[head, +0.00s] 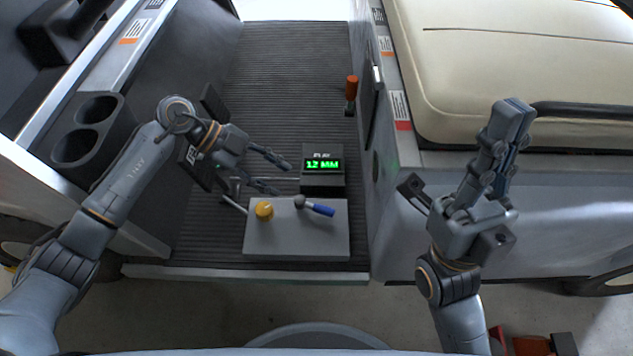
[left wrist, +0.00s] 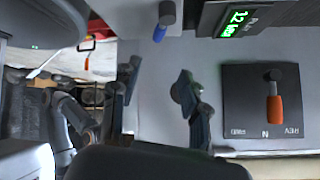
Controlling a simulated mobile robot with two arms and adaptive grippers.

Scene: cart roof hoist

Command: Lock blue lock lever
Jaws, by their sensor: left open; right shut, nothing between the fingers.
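The blue lock lever (head: 318,208) is a short blue handle on a dark pivot, on top of the grey control box (head: 300,243). In the head view its handle points right and slightly down. It also shows at the top of the left wrist view (left wrist: 160,32). My left gripper (head: 282,177) is open and empty, up and to the left of the lever, apart from it. Its two fingers also show in the left wrist view (left wrist: 160,85). My right gripper (head: 513,108) is shut and empty, fingers up, in front of the cream seat.
A yellow knob (head: 264,210) sits left of the lever. A display (head: 322,163) reading "PLAY 12 MM" stands behind it. An orange-handled lever (head: 351,88) stands farther back; the left wrist view shows an orange lever (left wrist: 274,105) on a REV/N/FWD plate. The cream seat (head: 520,70) is at right.

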